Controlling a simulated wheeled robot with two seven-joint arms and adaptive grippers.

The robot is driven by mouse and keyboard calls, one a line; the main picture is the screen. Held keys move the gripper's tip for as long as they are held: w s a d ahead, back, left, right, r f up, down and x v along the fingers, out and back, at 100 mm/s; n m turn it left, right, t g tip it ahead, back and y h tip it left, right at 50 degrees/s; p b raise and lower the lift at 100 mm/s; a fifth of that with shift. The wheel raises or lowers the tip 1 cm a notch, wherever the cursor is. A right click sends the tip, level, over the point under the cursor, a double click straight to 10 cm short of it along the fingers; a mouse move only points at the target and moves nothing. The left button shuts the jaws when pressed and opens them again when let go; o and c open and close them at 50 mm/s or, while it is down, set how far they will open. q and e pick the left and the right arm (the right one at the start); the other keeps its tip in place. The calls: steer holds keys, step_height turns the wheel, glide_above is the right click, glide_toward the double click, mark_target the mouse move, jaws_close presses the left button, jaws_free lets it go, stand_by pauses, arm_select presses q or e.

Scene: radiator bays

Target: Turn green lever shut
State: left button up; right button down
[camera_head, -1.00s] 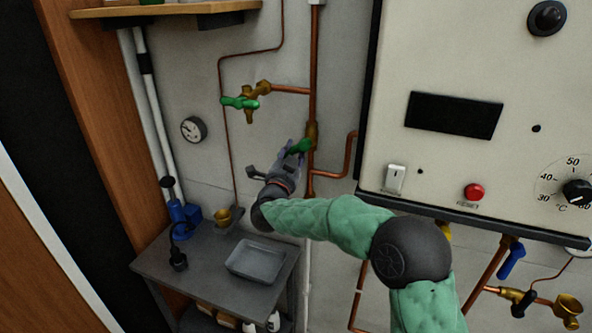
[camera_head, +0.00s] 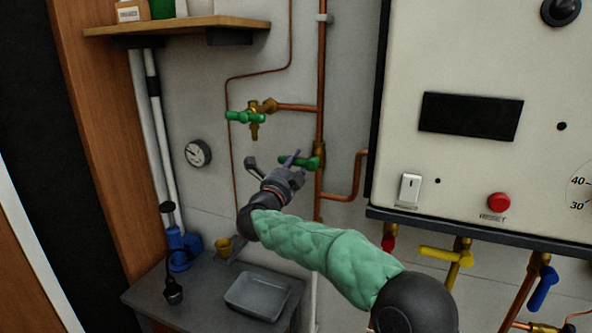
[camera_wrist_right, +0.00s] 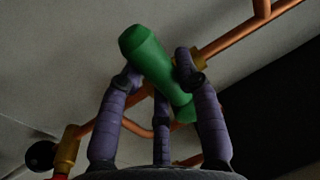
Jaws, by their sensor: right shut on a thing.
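A green lever (camera_head: 313,163) sits on a brass valve on the vertical copper pipe (camera_head: 320,100). It lies nearly level, across the pipe. My right gripper (camera_head: 293,165) is shut on this lever from the lower left, its fingers hiding part of it. In the right wrist view the lever (camera_wrist_right: 155,65) lies tilted between the purple fingers (camera_wrist_right: 160,90), with a copper pipe behind it. A second green lever (camera_head: 245,117) sits on a brass tap up and to the left, apart from the gripper. My left gripper is out of view.
A boiler-like panel (camera_head: 450,160) stands on the right, with yellow (camera_head: 445,256) and blue (camera_head: 542,287) levers below it. A round gauge (camera_head: 198,153) is on the wall. A bench with a grey tray (camera_head: 258,293) is below; a shelf (camera_head: 180,25) is above.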

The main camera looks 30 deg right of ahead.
stand_by(0.4)
steer(key=c, duration=1.1)
jaws_free()
steer(key=v, duration=1.2)
steer(key=shift+f, duration=0.1)
